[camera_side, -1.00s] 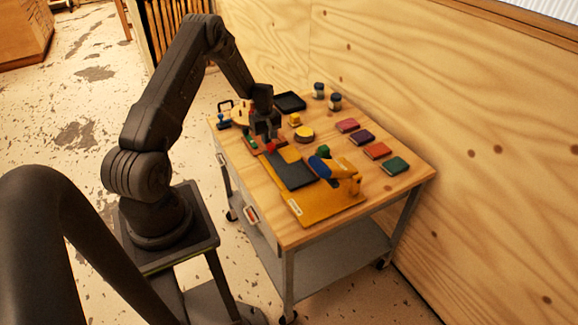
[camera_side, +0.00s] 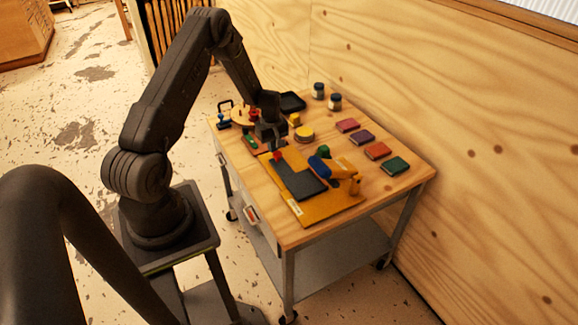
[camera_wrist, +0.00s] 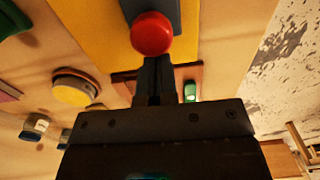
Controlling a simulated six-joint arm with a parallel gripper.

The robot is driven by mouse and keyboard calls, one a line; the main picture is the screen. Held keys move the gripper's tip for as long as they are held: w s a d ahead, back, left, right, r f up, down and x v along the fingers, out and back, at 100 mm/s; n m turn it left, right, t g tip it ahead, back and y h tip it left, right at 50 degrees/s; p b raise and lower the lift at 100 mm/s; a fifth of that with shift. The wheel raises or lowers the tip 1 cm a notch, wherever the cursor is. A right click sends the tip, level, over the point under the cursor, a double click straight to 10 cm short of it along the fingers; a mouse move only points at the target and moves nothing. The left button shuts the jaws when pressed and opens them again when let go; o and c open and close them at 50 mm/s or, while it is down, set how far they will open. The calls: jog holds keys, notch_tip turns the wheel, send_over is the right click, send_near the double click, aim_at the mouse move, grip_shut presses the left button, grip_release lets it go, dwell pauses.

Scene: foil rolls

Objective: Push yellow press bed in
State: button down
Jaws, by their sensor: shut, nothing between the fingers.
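The yellow press (camera_side: 325,208) lies on the wooden cart top, with a blue and yellow arm (camera_side: 335,170) over its near right part. Its dark flat bed (camera_side: 300,182) sits on the yellow base, its right end close to the press arm. A red knob (camera_side: 277,156) stands at the bed's far left end; it also shows in the wrist view (camera_wrist: 151,34). My gripper (camera_side: 273,147) is shut and empty, pointing down just behind the knob. In the wrist view its fingertips (camera_wrist: 156,62) appear right against the knob; contact is not certain.
Several coloured pads, one of them green (camera_side: 395,166), lie along the right side. A round wooden piece (camera_side: 243,116) is left of my gripper.

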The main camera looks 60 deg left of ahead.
aim_at(278, 154)
jog(key=shift+d, duration=3)
jog(key=shift+a, duration=1.05)
jog(key=shift+r, duration=4)
jog(key=s+d+r+m+t, duration=0.1)
jog(key=d+r+m, duration=0.3)
jog(key=d+r, duration=0.5)
jog(key=s+d+r+m+t, duration=0.1)
jog(key=d+r+m, duration=0.4)
jog(key=r, duration=0.5)
jog(key=s+d+r+m+t, duration=0.1)
jog(key=s+d+r+m, duration=0.3)
jog(key=s+d, duration=0.3)
jog(key=s+d+r+m+t, duration=0.2)
jog(key=s+d+r+m, duration=0.2)
jog(key=s+d, duration=0.3)
jog(key=shift+s+r+m+t, duration=0.3)
jog(key=shift+s+m, duration=0.2)
jog(key=shift+s, duration=0.3)
